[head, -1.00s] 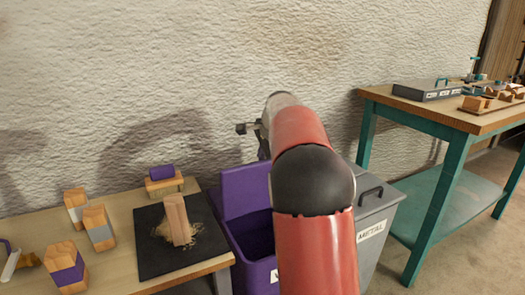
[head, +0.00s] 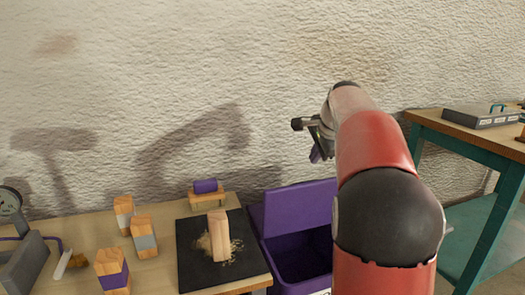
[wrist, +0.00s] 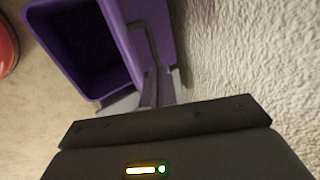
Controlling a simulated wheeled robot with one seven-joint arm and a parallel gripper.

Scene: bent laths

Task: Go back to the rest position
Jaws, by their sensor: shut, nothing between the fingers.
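My gripper (head: 320,152) is at the end of my raised red and black arm, in front of the pale wall and above the purple bin (head: 283,212). It is shut and empty, and my arm hides part of it. In the wrist view its narrow fingers (wrist: 156,88) point away from the dark gripper body, and the open purple bin (wrist: 118,15) lies beyond them to the left. A light wooden block (head: 218,238) stands on a black mat (head: 195,268) with shavings around it.
Several banded wooden blocks (head: 145,238) and a small stand with a purple roll (head: 206,187) are on the left bench (head: 170,285). A teal-legged table (head: 440,125) with a grey tray (head: 482,117) stands at the right. The wall is close beside my gripper.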

